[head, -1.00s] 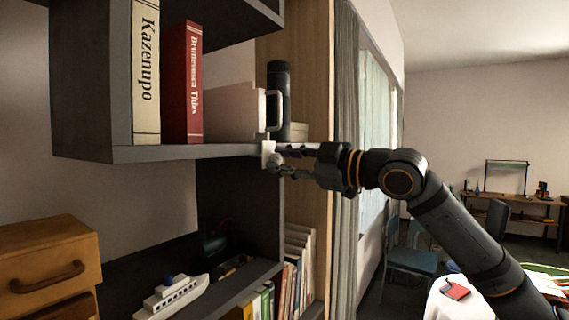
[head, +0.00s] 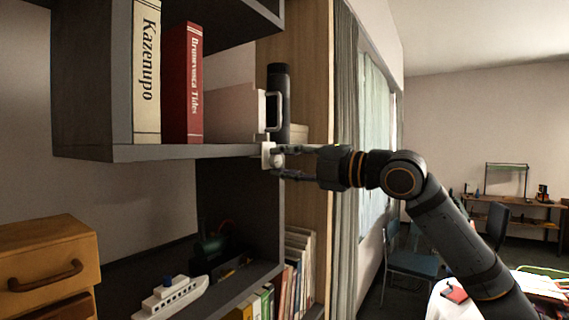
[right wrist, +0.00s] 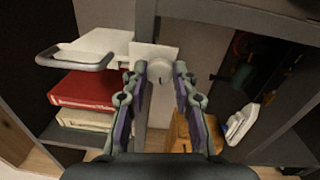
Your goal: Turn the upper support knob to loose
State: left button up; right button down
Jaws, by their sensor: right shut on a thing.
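The upper support knob (head: 279,161) is a small round white knob on a white bracket (head: 266,154) at the end of the dark grey shelf. In the right wrist view the knob (right wrist: 159,72) shows a small dark mark on its face, and the bracket plate (right wrist: 152,54) is behind it. My right gripper (head: 277,161) comes in from the right, one finger above the knob and one below. In the right wrist view its fingertips (right wrist: 160,76) sit on both sides of the knob, shut on it. My left gripper is in neither view.
A red book (head: 182,85) and a cream book (head: 146,70) stand on the shelf (head: 190,151). A toy ship (head: 172,297) and a wooden drawer box (head: 45,255) are lower left. Curtains hang behind my arm.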

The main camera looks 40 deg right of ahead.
jog(key=shift+n, duration=0.7)
jog(key=c, duration=1.1)
grip_release()
jog(key=shift+o, duration=0.2)
